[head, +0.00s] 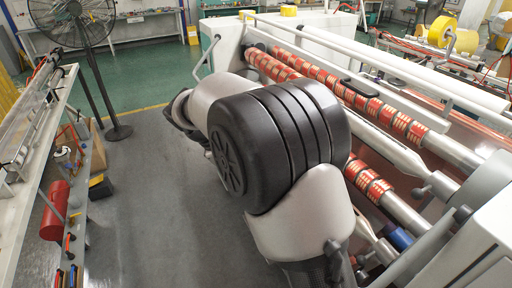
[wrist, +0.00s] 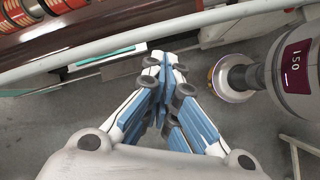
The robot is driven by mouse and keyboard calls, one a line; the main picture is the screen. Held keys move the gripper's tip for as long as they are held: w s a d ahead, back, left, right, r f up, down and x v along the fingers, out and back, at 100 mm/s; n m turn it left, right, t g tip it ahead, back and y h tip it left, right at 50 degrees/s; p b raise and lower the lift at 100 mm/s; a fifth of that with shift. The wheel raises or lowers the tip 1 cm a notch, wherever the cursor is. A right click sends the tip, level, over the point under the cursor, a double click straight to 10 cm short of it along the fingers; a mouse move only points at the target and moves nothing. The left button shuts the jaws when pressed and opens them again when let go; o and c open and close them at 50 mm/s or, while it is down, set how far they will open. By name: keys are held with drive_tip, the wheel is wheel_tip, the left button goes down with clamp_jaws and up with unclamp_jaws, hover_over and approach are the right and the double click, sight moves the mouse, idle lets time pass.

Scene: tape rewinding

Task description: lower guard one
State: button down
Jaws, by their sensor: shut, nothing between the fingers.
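The rewinding machine (head: 222,36) runs diagonally along the right of the head view. A bent grey tube (head: 207,58) stands at its far end, and a long pale rail (head: 400,92) crosses above the rolls. I cannot tell for sure which part is guard one. In the wrist view, a curved grey bar (wrist: 120,52) crosses the top, beyond my gripper. My gripper (wrist: 165,62) is shut and empty, its fingertips close below this bar in the picture. I cannot tell whether they touch it.
Red-and-gold tape rolls (head: 398,122) sit on the machine's shafts; some also show in the wrist view (wrist: 65,5). A black handle (head: 360,88) lies near them. A bench (head: 38,130) and a standing fan (head: 75,20) are at left. Grey floor (head: 145,200) between is clear.

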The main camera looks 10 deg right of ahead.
wheel_tip(320, 180, up, 7)
drive_tip(key=w+a+n+y+p, duration=0.3)
drive_tip(key=n+p, duration=0.2)
drive_tip(key=p, duration=0.2)
drive_tip(key=w+d+p+x, duration=0.1)
drive_tip(key=d+x, duration=0.1)
drive_tip(key=x, duration=1)
drive_tip(key=shift+d+n+p, duration=0.2)
drive_tip(key=shift+n+p, duration=0.1)
drive_tip(key=shift+r, duration=0.15)
drive_tip(key=shift+t+h, duration=0.3)
drive_tip(key=shift+h, duration=0.5)
drive_tip(key=b+x, duration=0.2)
drive_tip(key=x, duration=0.1)
drive_tip(key=d+b+x, duration=0.1)
drive_tip(key=b+x, duration=0.1)
drive_tip(key=b, duration=0.1)
drive_tip(key=shift+w+d, duration=0.1)
drive_tip(key=shift+d, duration=0.05)
drive_tip(key=shift+h, duration=0.4)
drive_tip(key=d+f, duration=0.1)
drive_tip(key=w+d+f+b, duration=0.1)
drive_tip(key=d, duration=0.1)
drive_tip(key=shift+d, duration=0.3)
